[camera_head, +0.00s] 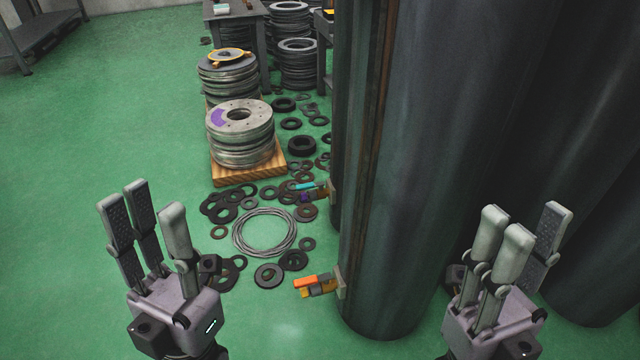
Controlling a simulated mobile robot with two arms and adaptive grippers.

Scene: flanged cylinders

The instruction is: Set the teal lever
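A small teal lever (305,185) shows at the middle of the head view, near the lower left side of the big dark cylinder. A purple part (306,197) is just below it. Nearer to me, an orange lever (306,281) with a yellow part under it sticks out from the same cylinder. My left gripper (150,222) is open and empty at the lower left, fingers pointing up, well apart from the levers. My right gripper (525,235) is open and empty at the lower right, in front of the cylinders.
Large dark cylinders (410,150) fill the right side. Stacked metal flanges (240,135) stand on a wooden pallet (228,174). Black rings and a coil of wire (265,233) lie on the green floor. A grey table (236,14) stands behind. The floor at left is clear.

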